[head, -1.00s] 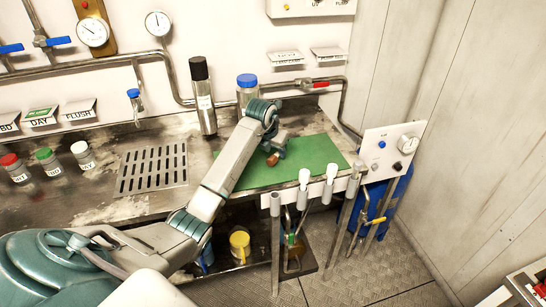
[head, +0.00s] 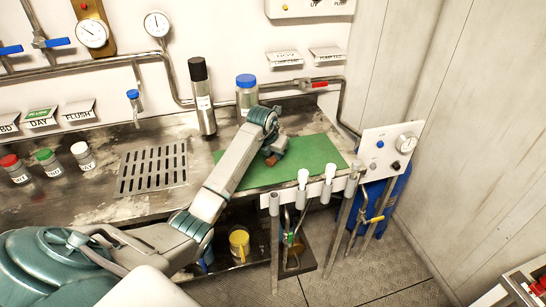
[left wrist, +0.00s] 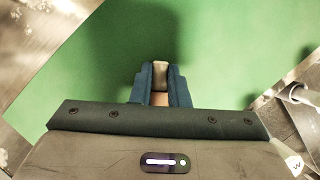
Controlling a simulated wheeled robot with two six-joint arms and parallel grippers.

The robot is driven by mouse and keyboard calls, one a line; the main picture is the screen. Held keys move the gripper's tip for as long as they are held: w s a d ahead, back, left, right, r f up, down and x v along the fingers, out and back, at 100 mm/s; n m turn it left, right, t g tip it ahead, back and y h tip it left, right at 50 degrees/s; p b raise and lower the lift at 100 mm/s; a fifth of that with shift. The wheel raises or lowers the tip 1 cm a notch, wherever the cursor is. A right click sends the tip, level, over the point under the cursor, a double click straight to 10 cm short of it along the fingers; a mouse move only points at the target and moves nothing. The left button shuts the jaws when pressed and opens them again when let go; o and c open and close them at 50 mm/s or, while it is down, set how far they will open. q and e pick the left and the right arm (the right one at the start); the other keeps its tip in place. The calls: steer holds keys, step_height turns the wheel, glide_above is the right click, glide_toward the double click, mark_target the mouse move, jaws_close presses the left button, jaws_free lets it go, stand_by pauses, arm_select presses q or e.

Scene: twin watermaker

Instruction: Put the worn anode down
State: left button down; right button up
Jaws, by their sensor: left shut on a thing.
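My left gripper (head: 272,157) is over the green mat (head: 310,155) on the steel bench, pointing down at it. In the left wrist view its two blue fingers (left wrist: 159,85) are closed on a small greyish-tan piece, the worn anode (left wrist: 160,73), with the green mat (left wrist: 230,60) behind it. In the head view the hand and arm mostly hide the anode. Whether it touches the mat cannot be told. My right gripper is not in view.
White-handled fittings (head: 316,186) line the front edge. Several small capped bottles (head: 48,162) stand at the left. The mat's right part is clear.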

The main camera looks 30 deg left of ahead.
arm_select(q)
step_height(320, 180, up, 10)
steer(key=b, duration=0.3)
